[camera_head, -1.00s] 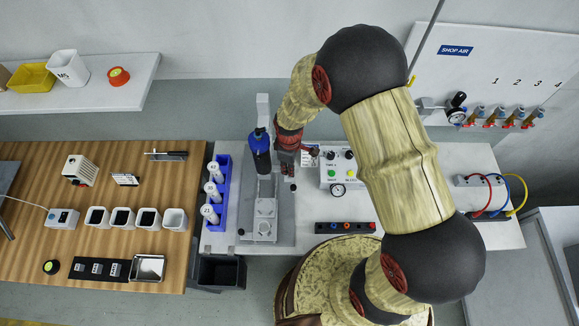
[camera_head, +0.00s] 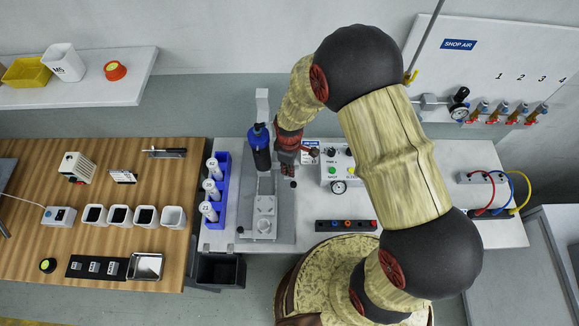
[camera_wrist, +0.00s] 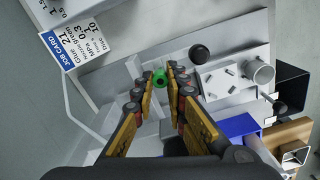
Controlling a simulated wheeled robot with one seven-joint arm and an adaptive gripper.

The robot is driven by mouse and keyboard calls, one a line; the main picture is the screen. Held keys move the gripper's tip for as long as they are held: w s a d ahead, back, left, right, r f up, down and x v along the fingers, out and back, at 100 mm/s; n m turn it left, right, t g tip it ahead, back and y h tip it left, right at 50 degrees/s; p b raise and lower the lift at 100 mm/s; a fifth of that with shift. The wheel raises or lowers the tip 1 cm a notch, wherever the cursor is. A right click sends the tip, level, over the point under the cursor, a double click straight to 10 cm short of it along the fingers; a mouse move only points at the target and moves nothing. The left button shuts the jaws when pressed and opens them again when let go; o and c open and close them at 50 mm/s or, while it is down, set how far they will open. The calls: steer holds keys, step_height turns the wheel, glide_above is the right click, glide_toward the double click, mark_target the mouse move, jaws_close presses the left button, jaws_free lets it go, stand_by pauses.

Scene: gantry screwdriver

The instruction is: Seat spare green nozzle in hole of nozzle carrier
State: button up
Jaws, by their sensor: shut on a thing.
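My gripper (camera_wrist: 163,80) is shut on a small green nozzle (camera_wrist: 160,75), which shows as a round green piece with a dark centre between the fingertips. In the head view my gripper (camera_head: 286,171) is beside and to the right of the blue-topped dark cylinder (camera_head: 260,150), above the grey base plate (camera_head: 283,225). The nozzle cannot be made out there. I cannot clearly pick out the nozzle carrier or its hole; a dark strip (camera_head: 334,226) with several coloured pieces lies at the right, apart from my gripper.
A black knob (camera_head: 293,184) is close to my gripper; it also shows in the wrist view (camera_wrist: 200,53). A grey fixture (camera_head: 264,226) stands below the cylinder.

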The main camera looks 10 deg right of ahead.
steer(key=shift+f+b, duration=0.4)
steer(key=shift+f, duration=0.2)
steer(key=o, duration=0.8)
step_height(320, 180, up, 12)
steer(key=shift+f, duration=0.1)
stand_by(0.8)
